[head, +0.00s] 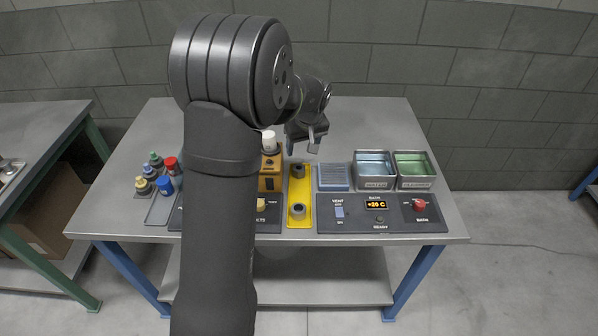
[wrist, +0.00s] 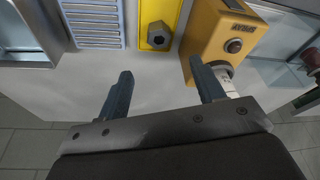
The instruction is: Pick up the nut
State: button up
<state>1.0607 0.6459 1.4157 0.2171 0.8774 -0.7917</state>
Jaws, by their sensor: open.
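A dark hexagonal nut-like piece (wrist: 158,38) with a round opening sits near the back end of a yellow plate (wrist: 146,12). In the head view this piece (head: 298,171) is small and dark. A second grey ring-shaped piece (head: 297,209) sits at the front end of the yellow plate (head: 300,190); I cannot tell surely which is the nut. My gripper (head: 308,145) is open and empty above the back of the table. In the wrist view its fingers (wrist: 160,72) are spread, apart from the dark piece, which appears just beyond the gap between them.
An orange device (wrist: 220,38) with a white-topped part stands close beside the plate, near one finger in the wrist view. A blue slatted block (head: 334,177) and two metal baths (head: 374,184) stand right. Several bottles (head: 155,160) stand left. A control panel (head: 380,222) lies in front.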

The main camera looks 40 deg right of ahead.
aim_at(299, 165)
jog(key=x, duration=1.1)
jog(key=shift+w+d+f, duration=0.15)
jog(key=shift+d+f, duration=0.05)
jog(key=shift+f, duration=0.05)
jog(key=shift+c, duration=0.4)
jog(key=c, duration=1.1)
